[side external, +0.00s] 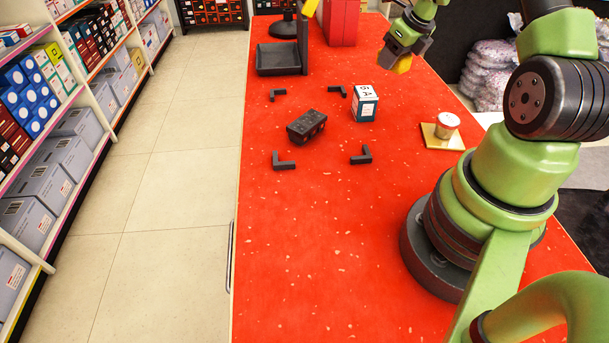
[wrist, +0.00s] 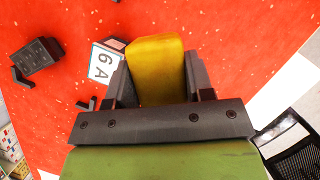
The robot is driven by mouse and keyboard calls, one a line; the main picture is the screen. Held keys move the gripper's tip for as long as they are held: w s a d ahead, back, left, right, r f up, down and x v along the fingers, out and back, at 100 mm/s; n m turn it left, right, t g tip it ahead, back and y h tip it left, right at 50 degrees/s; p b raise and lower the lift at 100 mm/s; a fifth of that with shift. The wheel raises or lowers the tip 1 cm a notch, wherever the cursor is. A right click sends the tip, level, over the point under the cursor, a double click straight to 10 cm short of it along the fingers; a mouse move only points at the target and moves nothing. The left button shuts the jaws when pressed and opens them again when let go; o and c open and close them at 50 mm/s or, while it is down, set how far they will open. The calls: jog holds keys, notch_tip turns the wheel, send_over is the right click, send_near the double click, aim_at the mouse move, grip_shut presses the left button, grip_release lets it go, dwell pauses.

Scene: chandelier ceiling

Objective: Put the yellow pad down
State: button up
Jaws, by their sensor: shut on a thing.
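A yellow pad (wrist: 157,62) is held between the two dark fingers of my gripper (wrist: 152,82) in the wrist view. In the side external view my gripper (side external: 401,54) is above the red table (side external: 330,250) at the back right, shut on the yellow pad (side external: 402,65), of which only a small part shows below the fingers. The pad appears raised clear of the table. A square yellow piece (side external: 442,137) lies flat on the table at the right with a white round container (side external: 447,124) on it.
A white box marked 6A (side external: 365,103) and a dark block (side external: 307,127) stand among several black corner brackets (side external: 284,160). A black tray (side external: 280,60) and a red box (side external: 343,24) are farther back. The table's front is clear.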

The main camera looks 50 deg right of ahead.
jog(key=w+a+n+y, duration=0.2)
jog(key=a+n, duration=0.3)
jog(key=a, duration=0.2)
jog(key=w+a+n+y, duration=0.2)
jog(key=w+a+n, duration=0.15)
jog(key=a, duration=0.45)
jog(key=n+g, duration=0.8)
jog(key=n, duration=1.3)
send_over(298, 215)
jog(key=f, duration=0.3)
jog(key=d+f, duration=0.1)
jog(key=shift+w+f, duration=0.3)
jog(key=shift+w, duration=0.05)
jog(key=shift+f, duration=2.45)
jog(key=o, duration=0.6)
jog(key=shift+f, duration=0.1)
jog(key=shift+c, duration=0.2)
jog(key=o, duration=0.4)
jog(key=shift+c, duration=0.2)
